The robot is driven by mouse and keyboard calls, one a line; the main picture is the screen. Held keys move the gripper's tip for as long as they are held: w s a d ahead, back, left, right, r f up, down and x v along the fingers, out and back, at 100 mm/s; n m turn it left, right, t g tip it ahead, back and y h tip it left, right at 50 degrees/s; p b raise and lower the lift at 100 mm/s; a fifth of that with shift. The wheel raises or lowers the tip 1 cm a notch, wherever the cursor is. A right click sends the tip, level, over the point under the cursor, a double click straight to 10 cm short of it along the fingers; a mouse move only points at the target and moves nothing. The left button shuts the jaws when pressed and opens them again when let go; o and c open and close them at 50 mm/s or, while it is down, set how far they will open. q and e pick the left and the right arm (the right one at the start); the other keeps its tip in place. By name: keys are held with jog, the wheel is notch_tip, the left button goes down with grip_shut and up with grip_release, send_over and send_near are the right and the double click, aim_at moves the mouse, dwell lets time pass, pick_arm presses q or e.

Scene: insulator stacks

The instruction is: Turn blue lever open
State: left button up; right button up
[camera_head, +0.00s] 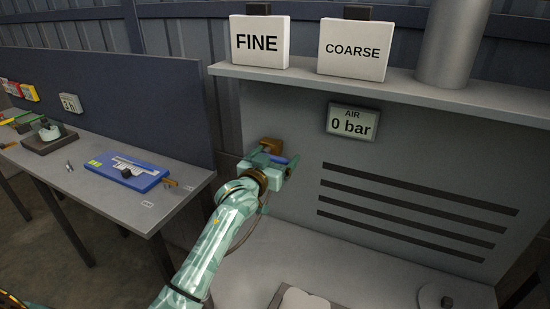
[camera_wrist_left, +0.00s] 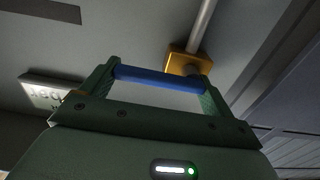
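The blue lever (camera_head: 278,158) is on the front of the grey cabinet, by a brass-coloured valve body (camera_head: 271,145). My left gripper (camera_head: 280,163) is at the lever. In the left wrist view the blue lever (camera_wrist_left: 158,78) lies crosswise between the two widely spread fingers of my left gripper (camera_wrist_left: 158,83). The valve body (camera_wrist_left: 188,62) shows behind the right-hand finger, with a grey pipe running up from it. My right gripper is not in view.
An air display (camera_head: 352,122) on the cabinet reads 0 bar. Signs FINE (camera_head: 259,42) and COARSE (camera_head: 353,50) stand on the shelf (camera_head: 400,88) above. Dark slots are right of the lever. A side table (camera_head: 95,195) with a blue tray (camera_head: 128,172) stands at left.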

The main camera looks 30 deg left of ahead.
pick_arm(q)
jog(key=c, duration=0.7)
jog(key=shift+r+p, duration=0.2)
jog(key=shift+p, duration=0.25)
jog(key=shift+c, duration=0.2)
jog(key=n+p, duration=0.2)
jog(key=p, duration=0.1)
jog(key=a+r+n+p, duration=0.1)
jog(key=n+p, duration=0.2)
jog(key=p, duration=0.1)
jog(key=r+n+p, duration=0.1)
jog(key=n+p, duration=0.2)
jog(key=shift+a+r+p, duration=0.15)
jog(key=shift+r+p, duration=0.05)
jog(key=shift+p, duration=0.15)
jog(key=shift+s+a+r+n+p, duration=0.1)
jog(key=shift+a+n+p, duration=0.15)
jog(key=shift+n+p, duration=0.55)
jog(key=n, duration=0.3)
jog(key=shift+a+r+p, duration=0.1)
jog(key=shift+a+p, duration=0.3)
jog(key=n, duration=0.2)
jog(key=shift+a+n, duration=0.3)
jog(key=shift+a, duration=0.05)
jog(key=shift+a+n, duration=0.25)
jog(key=shift+n, duration=0.45)
jog(key=shift+a+n, duration=0.2)
jog(key=shift+n, duration=0.5)
jog(key=o, duration=1.2)
jog(key=shift+c, duration=0.2)
